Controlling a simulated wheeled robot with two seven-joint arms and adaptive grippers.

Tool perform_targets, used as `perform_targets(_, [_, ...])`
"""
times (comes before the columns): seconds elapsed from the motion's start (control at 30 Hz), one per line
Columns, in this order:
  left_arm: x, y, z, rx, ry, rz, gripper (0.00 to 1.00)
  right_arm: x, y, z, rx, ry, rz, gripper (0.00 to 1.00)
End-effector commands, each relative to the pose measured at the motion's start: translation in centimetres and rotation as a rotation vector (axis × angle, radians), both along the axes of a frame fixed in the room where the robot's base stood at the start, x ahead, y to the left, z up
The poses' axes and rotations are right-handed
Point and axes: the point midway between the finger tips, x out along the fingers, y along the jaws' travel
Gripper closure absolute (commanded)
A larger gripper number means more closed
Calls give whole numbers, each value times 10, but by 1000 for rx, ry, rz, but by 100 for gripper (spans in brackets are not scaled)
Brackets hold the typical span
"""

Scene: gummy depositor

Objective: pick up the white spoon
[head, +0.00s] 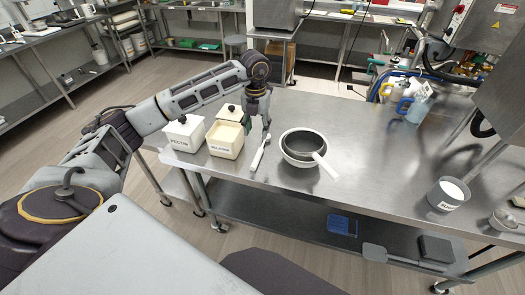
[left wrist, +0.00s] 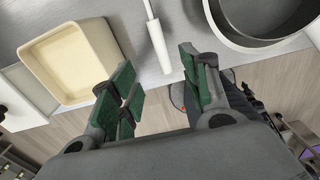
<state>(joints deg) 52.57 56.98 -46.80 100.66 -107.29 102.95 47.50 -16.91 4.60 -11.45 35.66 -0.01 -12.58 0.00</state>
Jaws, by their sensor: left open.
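The white spoon (head: 259,156) lies on the steel table (head: 305,205) near its front edge, between the cream open box and the bowl. My left gripper (head: 257,125) hangs over the table just behind the spoon, fingers pointing down, open and empty. In the left wrist view the spoon's white handle (left wrist: 158,42) lies in the gap between the spread green-padded fingers (left wrist: 157,65), apart from both. The spoon's far end runs out of the top of that view. My right gripper is not in view.
A white PECTIN box (head: 183,135) and the cream open box (head: 224,142) stand left of the spoon. A grey cup (head: 447,195) and blue jug (head: 415,108) are farther right. The table's middle right is clear.

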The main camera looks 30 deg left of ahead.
Motion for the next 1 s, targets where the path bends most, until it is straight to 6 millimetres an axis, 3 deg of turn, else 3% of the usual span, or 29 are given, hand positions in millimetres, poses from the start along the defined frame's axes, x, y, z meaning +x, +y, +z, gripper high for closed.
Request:
perform_targets(0.53, [-1,3,-6,8,4,4,53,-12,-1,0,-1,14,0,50])
perform_targets(1.0, [-1,2,-62,8,6,3,53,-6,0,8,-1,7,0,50])
